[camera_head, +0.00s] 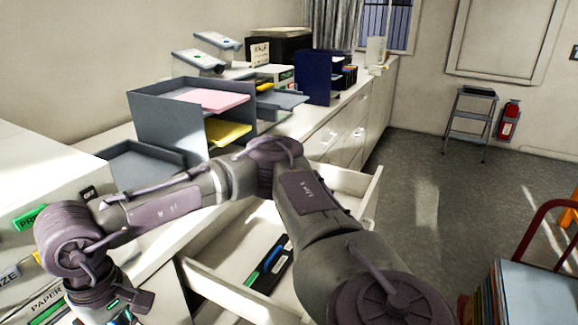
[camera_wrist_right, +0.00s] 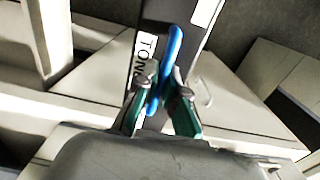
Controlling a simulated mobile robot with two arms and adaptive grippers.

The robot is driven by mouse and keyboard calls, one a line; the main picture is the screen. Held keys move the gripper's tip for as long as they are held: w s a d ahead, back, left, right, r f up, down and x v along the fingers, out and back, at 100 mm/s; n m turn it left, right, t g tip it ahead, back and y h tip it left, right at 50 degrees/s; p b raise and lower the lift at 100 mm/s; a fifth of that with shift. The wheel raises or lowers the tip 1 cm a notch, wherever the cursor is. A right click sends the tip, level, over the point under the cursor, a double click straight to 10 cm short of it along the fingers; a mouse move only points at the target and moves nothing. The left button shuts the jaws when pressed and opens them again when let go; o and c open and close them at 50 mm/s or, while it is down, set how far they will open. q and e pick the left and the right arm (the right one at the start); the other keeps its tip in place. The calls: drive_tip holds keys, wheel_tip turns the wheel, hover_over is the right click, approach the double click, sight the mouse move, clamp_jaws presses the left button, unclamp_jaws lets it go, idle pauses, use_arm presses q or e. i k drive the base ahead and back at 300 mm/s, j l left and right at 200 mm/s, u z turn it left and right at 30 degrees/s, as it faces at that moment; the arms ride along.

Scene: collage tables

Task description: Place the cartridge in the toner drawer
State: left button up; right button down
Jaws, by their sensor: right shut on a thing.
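A black cartridge (camera_wrist_right: 190,42) with a white label reading "TON" and a blue grip bar (camera_wrist_right: 172,55) fills the middle of the right wrist view. My right gripper (camera_wrist_right: 163,88) is shut on the blue bar, with its teal fingers on both sides. In the head view my right arm reaches across to the lower left, its hand partly cut off by the bottom edge. An open drawer (camera_head: 222,258) lies below my forearm. Black cartridges (camera_head: 268,262) with green and blue strips lie in it. No label on the drawer shows. My left gripper is not in view.
A white printer-like machine (camera_head: 35,170) with "PAPER" lettering stands at the left. A grey tray stack (camera_head: 165,115) with pink and yellow paper sits on the counter behind my forearm. A red-framed cart (camera_head: 540,280) stands at the right.

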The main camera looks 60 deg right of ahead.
sight(269, 226)
drive_tip(key=l+z, duration=0.1)
drive_tip(key=l, duration=0.85)
drive_tip(key=i+l+z, duration=0.1)
drive_tip(key=l, duration=0.8)
